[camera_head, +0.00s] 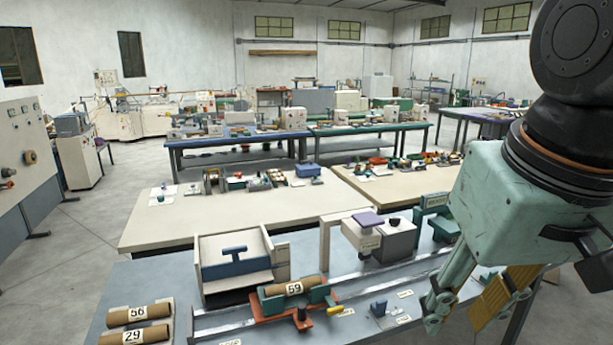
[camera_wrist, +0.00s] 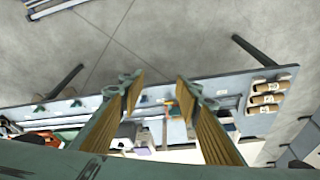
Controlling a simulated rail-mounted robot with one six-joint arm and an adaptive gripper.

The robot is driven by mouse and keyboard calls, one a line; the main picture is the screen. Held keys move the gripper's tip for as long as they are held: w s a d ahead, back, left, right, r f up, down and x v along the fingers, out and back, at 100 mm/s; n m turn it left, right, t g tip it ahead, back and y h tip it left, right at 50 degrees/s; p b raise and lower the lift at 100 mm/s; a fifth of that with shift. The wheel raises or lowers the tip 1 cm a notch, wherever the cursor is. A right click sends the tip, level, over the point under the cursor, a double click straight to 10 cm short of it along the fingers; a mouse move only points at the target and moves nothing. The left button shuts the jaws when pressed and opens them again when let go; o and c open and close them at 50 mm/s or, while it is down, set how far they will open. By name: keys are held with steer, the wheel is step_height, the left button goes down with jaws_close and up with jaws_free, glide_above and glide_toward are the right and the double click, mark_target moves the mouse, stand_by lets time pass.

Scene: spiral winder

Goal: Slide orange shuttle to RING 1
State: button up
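The orange shuttle (camera_head: 270,307) sits on a metal rail along the near blue-grey table, left of my gripper. It carries a brown roll marked 59 (camera_head: 295,287) between green end blocks. A yellow-tipped handle (camera_head: 334,310) sticks out at its right. My gripper (camera_head: 458,318) hangs at the right, above the table's front side. It is open and empty, apart from the shuttle. In the wrist view its two fingers (camera_wrist: 158,88) stand wide, with the table edge and a small orange part (camera_wrist: 170,104) seen between them. Small white labels (camera_head: 405,293) lie by the rail; I cannot read RING 1.
Two rolls marked 56 (camera_head: 139,314) and 29 (camera_head: 134,335) lie at the left end. A white tray with a blue block (camera_head: 236,262) and a white housing with a purple top (camera_head: 378,237) stand behind the rail. A small blue block (camera_head: 379,307) stands in front of it.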

steer(key=s+d+f, duration=0.1)
steer(key=s, duration=0.6)
steer(key=shift+s+f+t, duration=0.2)
steer(key=shift+f+t, duration=0.1)
steer(key=shift+f, duration=0.1)
steer(key=shift+c, duration=0.9)
